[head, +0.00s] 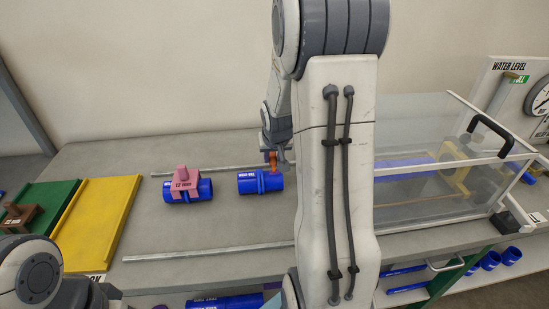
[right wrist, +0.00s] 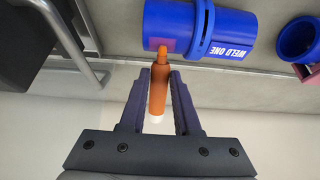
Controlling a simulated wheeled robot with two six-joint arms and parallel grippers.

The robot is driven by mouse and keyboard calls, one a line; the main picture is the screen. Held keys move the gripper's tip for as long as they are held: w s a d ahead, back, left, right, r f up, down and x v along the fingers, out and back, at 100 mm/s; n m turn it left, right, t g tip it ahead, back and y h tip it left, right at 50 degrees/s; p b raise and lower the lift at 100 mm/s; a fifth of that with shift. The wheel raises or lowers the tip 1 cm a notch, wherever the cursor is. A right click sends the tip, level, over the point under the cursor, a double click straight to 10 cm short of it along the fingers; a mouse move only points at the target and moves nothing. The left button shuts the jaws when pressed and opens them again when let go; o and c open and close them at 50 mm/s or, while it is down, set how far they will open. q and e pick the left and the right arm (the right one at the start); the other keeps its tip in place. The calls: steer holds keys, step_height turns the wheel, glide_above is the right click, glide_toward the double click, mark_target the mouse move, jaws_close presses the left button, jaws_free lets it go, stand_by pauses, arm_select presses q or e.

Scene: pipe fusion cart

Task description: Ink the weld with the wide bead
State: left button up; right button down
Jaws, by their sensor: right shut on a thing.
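A blue pipe piece labelled WELD ONE (head: 260,183) lies on the grey bench, with a raised bead ring around its middle; it also shows in the right wrist view (right wrist: 228,38). My right gripper (right wrist: 158,72) is shut on an orange marker (right wrist: 158,92). The marker's tip is at the pipe's side, by a reddish patch (right wrist: 178,44); whether it touches is hard to tell. In the head view the marker (head: 273,158) is just above the pipe. A second blue pipe (head: 205,189) carries a pink gauge marked 12 mm (head: 181,181). My left gripper is out of view.
Metal rails (head: 205,251) run in front of and behind the pipes. A yellow tray (head: 97,220) and a green tray (head: 45,200) with a brown stamp-like block (head: 20,216) lie left. A clear water tank (head: 430,190) stands right, beyond my right arm.

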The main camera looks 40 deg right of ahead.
steer(key=shift+w+a+b, duration=0.25)
steer(key=shift+a+b, duration=0.1)
steer(key=shift+b, duration=0.15)
steer(key=shift+d, duration=0.1)
steer(key=shift+s+d+p, duration=0.2)
steer(key=shift+p, duration=0.3)
steer(key=shift+d, duration=0.1)
steer(key=shift+s+d, duration=0.1)
steer(key=shift+s+d+p, duration=0.25)
steer(key=shift+d+p, duration=0.1)
steer(key=shift+p, duration=0.6)
steer(key=shift+f, duration=0.1)
